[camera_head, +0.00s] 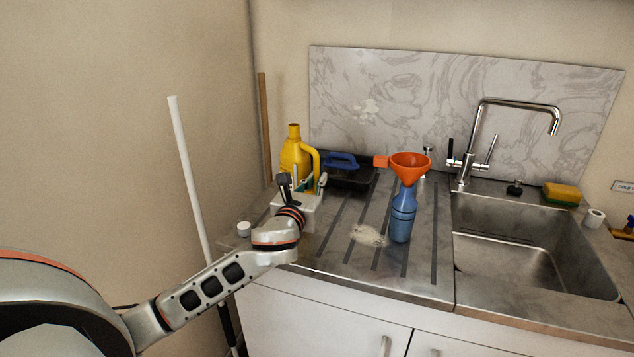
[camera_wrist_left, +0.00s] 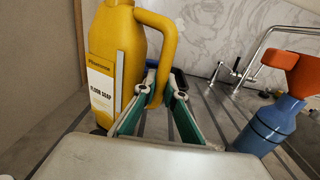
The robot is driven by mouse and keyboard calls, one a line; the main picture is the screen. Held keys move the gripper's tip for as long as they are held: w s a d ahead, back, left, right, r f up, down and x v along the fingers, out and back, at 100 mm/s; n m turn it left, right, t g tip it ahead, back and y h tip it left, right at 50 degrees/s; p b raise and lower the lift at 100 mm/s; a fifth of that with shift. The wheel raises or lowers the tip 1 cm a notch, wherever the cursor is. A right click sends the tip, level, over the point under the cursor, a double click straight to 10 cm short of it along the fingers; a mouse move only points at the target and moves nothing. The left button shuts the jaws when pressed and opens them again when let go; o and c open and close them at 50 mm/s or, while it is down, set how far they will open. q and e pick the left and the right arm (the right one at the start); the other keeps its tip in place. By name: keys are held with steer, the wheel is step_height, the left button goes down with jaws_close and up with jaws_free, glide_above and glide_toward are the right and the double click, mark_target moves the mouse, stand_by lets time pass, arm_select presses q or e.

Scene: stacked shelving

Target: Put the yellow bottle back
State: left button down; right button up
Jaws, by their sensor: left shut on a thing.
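The yellow bottle (camera_head: 293,152), with a loop handle, is at the back left corner of the counter, upright. In the left wrist view the yellow bottle (camera_wrist_left: 118,60) shows a white "Floor soap" label. My left gripper (camera_head: 302,182) is in front of it. In the left wrist view my left gripper's fingers (camera_wrist_left: 164,82) are shut on the lower part of the handle. My right gripper is not in view.
A blue bottle (camera_head: 402,218) with an orange funnel (camera_head: 410,168) in its top stands mid-counter, beside a spill (camera_head: 369,235). A dark tray (camera_head: 358,182) with a blue-handled brush (camera_head: 342,160) is behind. A white cap (camera_head: 244,229) lies at the left edge. The sink (camera_head: 510,260) is right.

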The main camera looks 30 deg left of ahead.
arm_select(q)
steer(key=shift+f, duration=0.15)
steer(key=c, duration=2.1)
jaws_free()
steer(key=shift+s, duration=0.1)
steer(key=v, duration=1.1)
steer(key=shift+s+p, duration=0.4)
steer(key=shift+p, duration=0.05)
steer(key=shift+d, duration=0.15)
